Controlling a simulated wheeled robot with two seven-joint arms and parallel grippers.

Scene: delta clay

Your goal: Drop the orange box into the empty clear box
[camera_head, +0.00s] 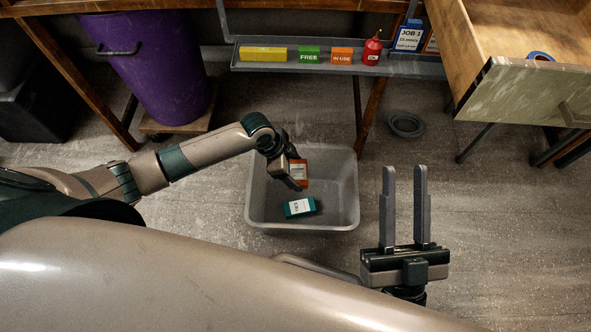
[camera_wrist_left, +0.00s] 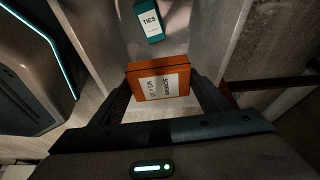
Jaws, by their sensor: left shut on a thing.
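The orange box (camera_head: 299,172) has a white label and is held in my left gripper (camera_head: 290,174), over the clear box in the head view. In the left wrist view the orange box (camera_wrist_left: 158,83) sits between the two fingers of my left gripper (camera_wrist_left: 160,95), which is shut on it. The clear box (camera_head: 348,200) is an open, greyish see-through bin on the floor. A teal box (camera_head: 299,207) with a white label lies in it, so it is not empty. The teal box (camera_wrist_left: 148,20) also shows beyond the orange one. My right gripper (camera_head: 405,205) is open and empty, right of the bin.
A shelf (camera_head: 340,68) behind holds a yellow block (camera_head: 263,54), a green FREE block (camera_head: 308,55), an orange IN USE block (camera_head: 342,56) and a red bottle (camera_head: 372,48). An open drawer (camera_head: 530,90) juts out at right. A purple bin (camera_head: 160,65) stands at left. A grey ring (camera_head: 406,125) lies on the floor.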

